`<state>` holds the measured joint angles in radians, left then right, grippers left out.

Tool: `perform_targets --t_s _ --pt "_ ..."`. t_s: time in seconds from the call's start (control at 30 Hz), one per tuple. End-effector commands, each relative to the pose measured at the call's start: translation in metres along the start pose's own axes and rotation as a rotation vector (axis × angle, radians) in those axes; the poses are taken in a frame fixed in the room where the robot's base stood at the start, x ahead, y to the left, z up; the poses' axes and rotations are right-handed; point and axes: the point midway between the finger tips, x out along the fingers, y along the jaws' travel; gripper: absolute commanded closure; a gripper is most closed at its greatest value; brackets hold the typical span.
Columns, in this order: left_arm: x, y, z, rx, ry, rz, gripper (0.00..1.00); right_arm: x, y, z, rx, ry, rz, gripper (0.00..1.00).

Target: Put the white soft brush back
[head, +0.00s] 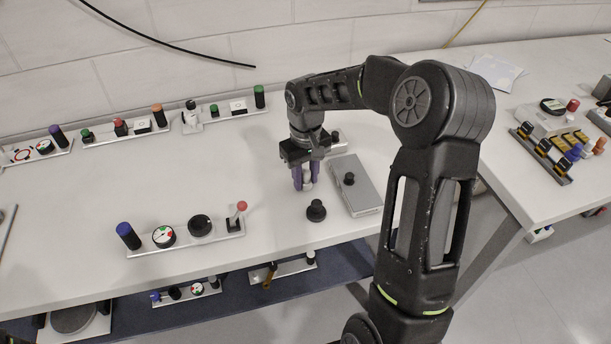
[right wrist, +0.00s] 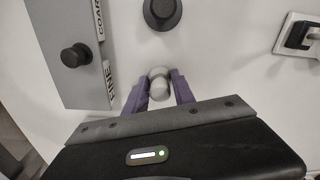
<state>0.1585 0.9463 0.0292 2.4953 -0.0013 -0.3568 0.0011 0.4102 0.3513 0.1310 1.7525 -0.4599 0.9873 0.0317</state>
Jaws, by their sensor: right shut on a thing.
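My right gripper (head: 305,186) is over the middle of the white table, its purple fingers pointing down. It is shut on a small whitish-grey rounded thing, which looks like the white soft brush (right wrist: 159,82). In the right wrist view the brush sits between the two purple fingertips of my right gripper (right wrist: 160,88). Its lower part and bristles cannot be made out. A grey box (head: 356,190) with a black knob stands just right of the gripper; the right wrist view shows the labels COARSE and FINE along this box (right wrist: 75,85). My left gripper is out of view.
A round black knob (head: 316,211) stands on the table in front of the gripper. A panel with a gauge (head: 164,237) and red-tipped lever lies front left. Several small panels line the wall. A second table (head: 535,75) is at right. The table's middle left is clear.

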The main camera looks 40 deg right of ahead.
Motion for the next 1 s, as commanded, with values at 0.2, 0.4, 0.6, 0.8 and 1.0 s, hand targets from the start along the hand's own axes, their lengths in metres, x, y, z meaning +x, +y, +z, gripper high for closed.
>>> perform_targets --t_s 0.2,0.4,0.6,0.8,1.0 --pt "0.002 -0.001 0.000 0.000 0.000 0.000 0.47 0.003 0.000 0.000 -0.001 0.000 0.000 1.00" --pt "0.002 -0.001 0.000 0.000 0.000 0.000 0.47 0.003 0.000 0.000 -0.001 0.001 0.000 0.57" --pt "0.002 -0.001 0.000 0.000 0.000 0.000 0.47 0.003 0.000 0.000 -0.001 0.001 0.000 0.47" --pt "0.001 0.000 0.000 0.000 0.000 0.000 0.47 0.001 0.000 0.000 -0.001 0.001 0.000 0.47" --pt "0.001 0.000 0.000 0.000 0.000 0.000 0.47 -0.015 0.000 -0.001 -0.001 0.004 0.002 0.47"
